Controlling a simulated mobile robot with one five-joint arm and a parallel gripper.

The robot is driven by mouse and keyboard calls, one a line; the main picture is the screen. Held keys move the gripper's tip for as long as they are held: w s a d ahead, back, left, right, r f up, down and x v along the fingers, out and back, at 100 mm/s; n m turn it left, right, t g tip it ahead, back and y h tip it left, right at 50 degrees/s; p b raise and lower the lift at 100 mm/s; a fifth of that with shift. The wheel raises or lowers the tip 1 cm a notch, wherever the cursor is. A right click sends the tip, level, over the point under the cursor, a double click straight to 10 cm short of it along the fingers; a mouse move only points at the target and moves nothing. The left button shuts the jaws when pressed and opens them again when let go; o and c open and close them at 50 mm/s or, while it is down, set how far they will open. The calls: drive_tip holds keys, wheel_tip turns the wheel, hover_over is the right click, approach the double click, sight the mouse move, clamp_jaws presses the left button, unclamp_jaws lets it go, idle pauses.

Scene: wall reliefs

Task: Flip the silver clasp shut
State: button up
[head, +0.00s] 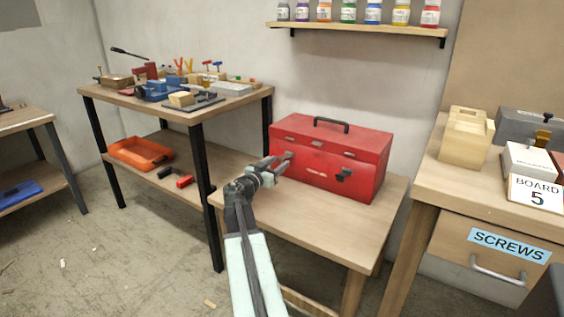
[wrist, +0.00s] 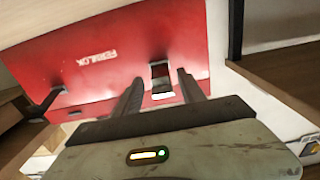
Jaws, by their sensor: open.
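The red toolbox (head: 330,155) stands closed on a low wooden table. In the wrist view its red front (wrist: 95,60) faces me, with a printed label. A clasp (wrist: 161,72), dark with a bright silver end, shows between my two fingers. My gripper (head: 279,163) is open, close in front of the toolbox's left front. In the wrist view my open gripper (wrist: 160,80) has one finger on each side of the clasp; I cannot tell whether they touch it. A second, dark clasp (head: 344,174) sticks out at the front right. My gripper partly hides the left clasp in the head view.
The low table (head: 310,218) has bare room in front of the toolbox. A taller bench (head: 130,92) with tools stands left, an orange tray (head: 140,153) on its shelf. A workbench with a SCREWS drawer (head: 490,255) stands right. A bottle shelf (head: 360,30) hangs above.

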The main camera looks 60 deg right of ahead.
drive_tip(key=shift+d, duration=1.05)
clamp_jaws()
idle(0.5)
